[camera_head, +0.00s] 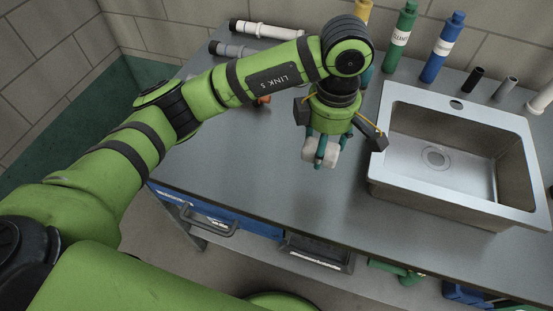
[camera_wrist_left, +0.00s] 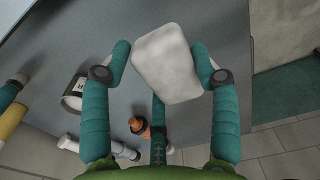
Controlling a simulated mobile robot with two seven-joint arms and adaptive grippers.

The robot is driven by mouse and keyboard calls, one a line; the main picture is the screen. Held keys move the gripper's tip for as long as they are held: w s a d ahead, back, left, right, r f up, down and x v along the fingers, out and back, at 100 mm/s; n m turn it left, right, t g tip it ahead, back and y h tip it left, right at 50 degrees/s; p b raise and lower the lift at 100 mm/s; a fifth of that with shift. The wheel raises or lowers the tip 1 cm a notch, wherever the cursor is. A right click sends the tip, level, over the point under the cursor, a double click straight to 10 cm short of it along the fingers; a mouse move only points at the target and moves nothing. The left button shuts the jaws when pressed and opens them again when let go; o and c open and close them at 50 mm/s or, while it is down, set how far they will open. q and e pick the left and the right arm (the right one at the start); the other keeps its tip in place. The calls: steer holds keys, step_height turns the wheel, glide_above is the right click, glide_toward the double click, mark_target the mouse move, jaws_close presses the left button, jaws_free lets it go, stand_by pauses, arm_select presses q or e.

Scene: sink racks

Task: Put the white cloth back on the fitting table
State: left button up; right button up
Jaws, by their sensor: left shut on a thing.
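My left gripper (camera_head: 322,160) is shut on the white cloth (camera_head: 308,150), a small pale block-like piece between its teal fingers. It holds the cloth over the grey fitting table (camera_head: 240,150), left of the sink. The gap between the cloth and the tabletop is hard to judge. In the left wrist view, the cloth (camera_wrist_left: 165,63) sits between the two outer fingers of my gripper (camera_wrist_left: 163,65), slightly tilted, and hides part of the tabletop (camera_wrist_left: 85,40). My right gripper is not in view.
A metal sink (camera_head: 379,190) is set to the right. A green bottle (camera_head: 400,38) and a blue bottle (camera_head: 442,47) stand behind it. A white pipe (camera_head: 268,31) and a grey pipe (camera_head: 232,49) lie at the back left. The left front tabletop is clear.

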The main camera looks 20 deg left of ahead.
arm_select(q)
steer(key=p, duration=0.3)
glide_above(277, 165)
steer(key=f, duration=0.5)
steer(key=shift+s+d, duration=0.1)
steer(key=shift+d, duration=0.2)
steer(key=shift+a+f, duration=0.2)
steer(key=shift+a, duration=0.1)
step_height(277, 165, down, 4)
steer(key=shift+r+p, duration=0.1)
steer(key=shift+p, duration=0.75)
steer(key=shift+f, duration=0.2)
steer(key=shift+f+b, duration=0.25)
steer(key=shift+b, duration=0.1)
steer(key=o, duration=1)
steer(key=shift+r, duration=0.1)
